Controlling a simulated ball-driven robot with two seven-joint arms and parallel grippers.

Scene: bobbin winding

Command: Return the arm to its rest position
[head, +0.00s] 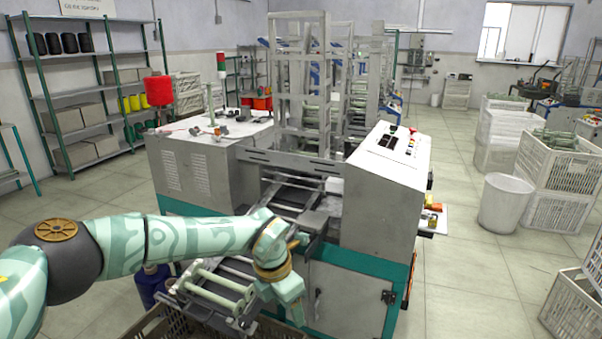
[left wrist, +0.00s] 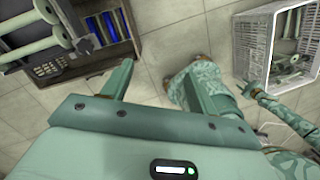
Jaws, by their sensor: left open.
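My left arm reaches in from the left in the head view, bent down at the wrist. Its gripper (head: 290,298) hangs in front of the winding machine (head: 350,285), by the right end of a tray (head: 208,297) holding pale bobbins (head: 222,282). The left wrist view shows its two fingers spread apart with only floor between them, so the gripper (left wrist: 155,80) is open and empty. Whether the wrist touches the tray cannot be told.
A crate (head: 150,328) stands below the tray, with a dark blue container (head: 155,278) beside it. White crates (head: 565,165) and a white bin (head: 505,203) stand at the right. Shelves (head: 88,90) line the left wall. Floor between machine and crates is clear.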

